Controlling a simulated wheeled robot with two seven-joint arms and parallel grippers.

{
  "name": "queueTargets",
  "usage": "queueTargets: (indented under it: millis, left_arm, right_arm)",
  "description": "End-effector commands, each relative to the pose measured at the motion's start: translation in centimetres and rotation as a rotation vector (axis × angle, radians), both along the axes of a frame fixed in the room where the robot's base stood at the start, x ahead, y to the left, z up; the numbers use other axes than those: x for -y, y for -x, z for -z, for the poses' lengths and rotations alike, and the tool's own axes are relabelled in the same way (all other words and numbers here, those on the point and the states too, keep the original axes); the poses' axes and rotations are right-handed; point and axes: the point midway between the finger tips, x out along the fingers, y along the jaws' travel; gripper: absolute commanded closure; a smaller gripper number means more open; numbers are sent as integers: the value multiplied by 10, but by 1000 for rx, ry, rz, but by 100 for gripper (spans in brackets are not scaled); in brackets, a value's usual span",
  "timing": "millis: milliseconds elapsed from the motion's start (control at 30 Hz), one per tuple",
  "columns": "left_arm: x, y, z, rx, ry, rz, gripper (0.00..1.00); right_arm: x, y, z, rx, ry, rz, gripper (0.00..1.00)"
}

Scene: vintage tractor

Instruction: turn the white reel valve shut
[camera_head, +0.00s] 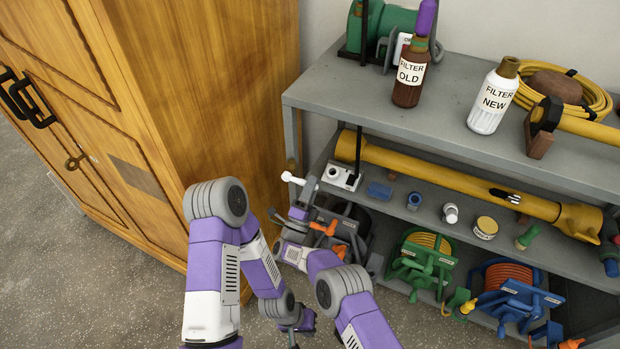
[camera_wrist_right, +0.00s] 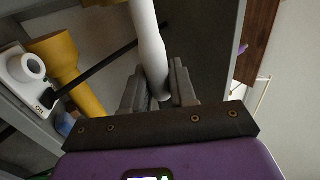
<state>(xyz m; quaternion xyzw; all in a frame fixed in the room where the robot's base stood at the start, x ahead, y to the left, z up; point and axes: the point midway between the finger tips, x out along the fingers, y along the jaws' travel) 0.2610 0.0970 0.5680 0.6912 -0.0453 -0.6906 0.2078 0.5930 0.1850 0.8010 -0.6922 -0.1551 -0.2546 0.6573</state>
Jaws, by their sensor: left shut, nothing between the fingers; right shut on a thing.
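The white valve handle (camera_head: 307,189) stands in front of the shelf's left end, its rounded white end sticking out to the left. In the right wrist view the white handle (camera_wrist_right: 149,45) is a smooth bar running down between the fingers. My right gripper (camera_head: 299,212) is shut on it; the fingers (camera_wrist_right: 160,90) press on either side of its lower end. The gripper and wrist hide the valve's lower part in the head view. My left gripper (camera_head: 300,321) is shut and empty, low over the floor, apart from the valve.
A wooden cabinet (camera_head: 225,80) stands close on the left. A white switch box (camera_head: 341,177) and a yellow tube (camera_head: 450,180) lie on the lower shelf. Green (camera_head: 424,262) and blue (camera_head: 512,300) hose reels stand below. The floor at lower left is free.

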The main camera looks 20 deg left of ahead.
Motion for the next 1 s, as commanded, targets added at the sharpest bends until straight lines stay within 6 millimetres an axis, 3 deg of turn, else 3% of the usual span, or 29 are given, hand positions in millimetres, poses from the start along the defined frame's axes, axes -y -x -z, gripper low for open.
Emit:
queueTargets:
  millis: [533,567,633,1000]
  left_arm:
    - [0,0,-2,-1,0,0,100]
    - [0,0,-2,-1,0,0,100]
    - [0,0,-2,-1,0,0,100]
    - [0,0,-4,-1,0,0,100]
  right_arm:
    - [0,3,1,3,-25,-4,100]
    - [0,3,1,3,-25,-4,69]
    - [0,3,1,3,-24,-4,58]
    - [-1,7,4,0,-21,-3,55]
